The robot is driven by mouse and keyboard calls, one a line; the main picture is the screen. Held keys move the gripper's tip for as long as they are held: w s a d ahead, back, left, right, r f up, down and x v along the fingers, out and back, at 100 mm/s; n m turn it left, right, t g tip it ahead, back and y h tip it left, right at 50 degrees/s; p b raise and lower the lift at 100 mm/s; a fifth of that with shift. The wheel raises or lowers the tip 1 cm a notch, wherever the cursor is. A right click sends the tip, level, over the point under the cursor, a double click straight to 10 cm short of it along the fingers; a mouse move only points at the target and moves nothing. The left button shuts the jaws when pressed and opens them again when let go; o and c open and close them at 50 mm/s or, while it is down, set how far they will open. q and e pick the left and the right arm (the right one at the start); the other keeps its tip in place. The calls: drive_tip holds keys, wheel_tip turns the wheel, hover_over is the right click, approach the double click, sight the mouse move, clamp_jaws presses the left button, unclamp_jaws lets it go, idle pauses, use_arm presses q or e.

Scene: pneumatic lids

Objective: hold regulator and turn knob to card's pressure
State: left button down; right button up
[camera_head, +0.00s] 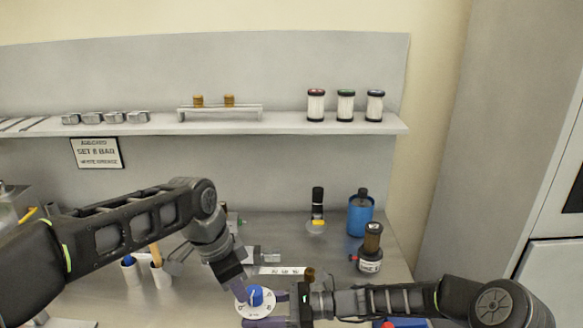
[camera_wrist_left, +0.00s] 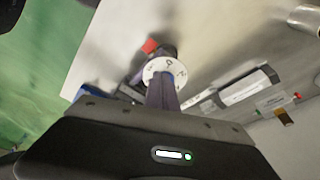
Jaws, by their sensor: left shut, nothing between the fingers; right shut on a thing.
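The card (camera_head: 95,152) hangs under the shelf at the left and reads "SET 8 BAR"; its small lines are hard to read. The regulator's round white dial (camera_head: 258,312) with a blue knob (camera_head: 255,296) is low in the middle of the head view. My left gripper (camera_head: 242,293) is shut and empty, its fingertips at the knob's left side. In the left wrist view the white dial (camera_wrist_left: 152,68) shows behind the purple fingers (camera_wrist_left: 162,92), which hide much of it. My right gripper (camera_head: 276,308) is shut on the regulator from the right; its body is mostly hidden.
A blue can (camera_head: 360,215), a dark-capped bottle (camera_head: 371,250) and a black-topped tube (camera_head: 317,205) stand at the right back of the bench. A grey metal fitting (camera_head: 262,255) and a labelled strip (camera_head: 284,271) lie behind the dial. White cups (camera_head: 161,274) stand at left.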

sight(238, 303)
use_arm(q)
drive_tip(key=shift+x, duration=0.85)
drive_tip(key=shift+s+a, duration=0.15)
drive_tip(key=shift+a, duration=0.05)
drive_tip(key=shift+d, duration=0.1)
drive_tip(key=shift+w+a, duration=0.35)
drive_tip(key=shift+w, duration=0.2)
drive_tip(key=shift+w+a, duration=0.2)
drive_tip(key=shift+w, duration=0.55)
idle(0.3)
drive_tip(key=shift+a, duration=0.15)
drive_tip(key=shift+a, duration=0.3)
